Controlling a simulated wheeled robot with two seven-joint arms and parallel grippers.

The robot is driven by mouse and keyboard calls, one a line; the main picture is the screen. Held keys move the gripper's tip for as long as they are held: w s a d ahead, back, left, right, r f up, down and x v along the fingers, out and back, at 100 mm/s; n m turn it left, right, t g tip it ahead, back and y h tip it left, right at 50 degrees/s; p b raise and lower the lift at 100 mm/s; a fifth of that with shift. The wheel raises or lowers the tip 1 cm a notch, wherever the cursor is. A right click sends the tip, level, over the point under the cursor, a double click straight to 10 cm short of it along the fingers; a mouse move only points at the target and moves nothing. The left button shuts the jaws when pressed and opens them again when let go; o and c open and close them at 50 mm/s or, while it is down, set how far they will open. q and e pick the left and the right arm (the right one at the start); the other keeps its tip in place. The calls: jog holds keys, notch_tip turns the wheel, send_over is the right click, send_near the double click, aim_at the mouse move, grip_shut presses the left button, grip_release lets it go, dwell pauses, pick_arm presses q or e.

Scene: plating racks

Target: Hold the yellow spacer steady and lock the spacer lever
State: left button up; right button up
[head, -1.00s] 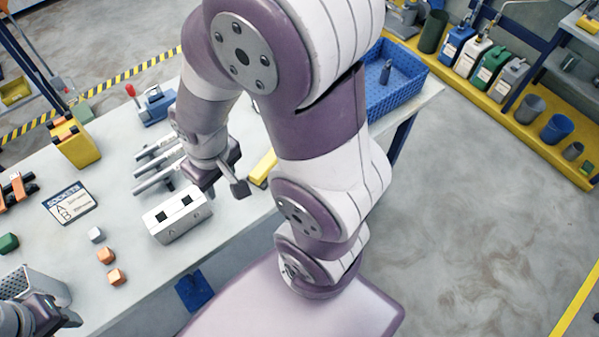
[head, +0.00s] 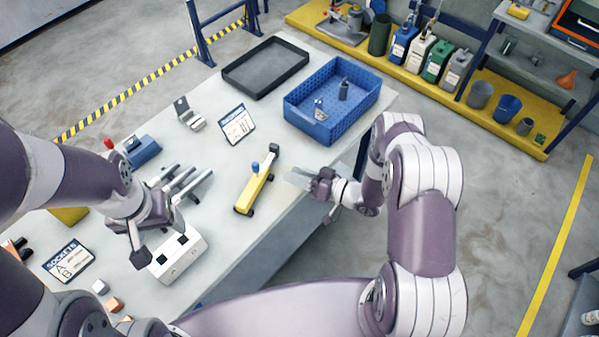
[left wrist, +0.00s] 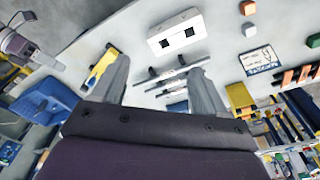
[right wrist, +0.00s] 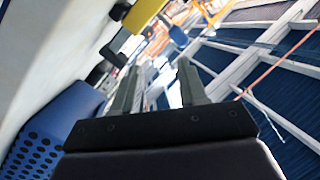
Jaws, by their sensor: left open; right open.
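The yellow spacer (head: 255,190) lies on the table, a long bar with a blue knob (head: 255,167) and a dark end (head: 273,152). Which part is the lever I cannot tell for sure. The spacer also shows in the left wrist view (left wrist: 101,68), partly behind a finger, and in the right wrist view (right wrist: 143,14) at the top. My left gripper (head: 160,230) is open and empty, over the white block and left of the spacer. My right gripper (head: 300,178) is open at the table's front edge, right of the spacer and apart from it.
A white block with two square holes (head: 178,258) and several silver rods (head: 183,182) are near my left gripper. A blue crate (head: 300,108), black tray (head: 265,68) and label card (head: 238,124) lie behind the spacer. The table around the spacer is mostly clear.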

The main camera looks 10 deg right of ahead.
pick_arm(q)
jog(key=shift+o, duration=1.2)
jog(key=shift+s+d+f+m+g, duration=0.4)
jog(key=shift+s+d+f, duration=0.15)
jog(key=shift+s+f, duration=0.3)
pick_arm(e)
jog(key=shift+s+a+y, duration=0.45)
jog(key=shift+s+y, duration=0.25)
jog(key=shift+s, duration=0.1)
pick_arm(q)
jog(key=m, duration=0.6)
send_near(243, 201)
notch_tip(243, 201, down, 11)
jog(key=shift+w+r, duration=0.1)
jog(key=shift+r, duration=0.1)
jog(key=shift+f, duration=0.2)
pick_arm(e)
jog(key=shift+s+r, duration=0.2)
jog(key=shift+s, duration=0.05)
pick_arm(q)
jog(key=c, duration=1.4)
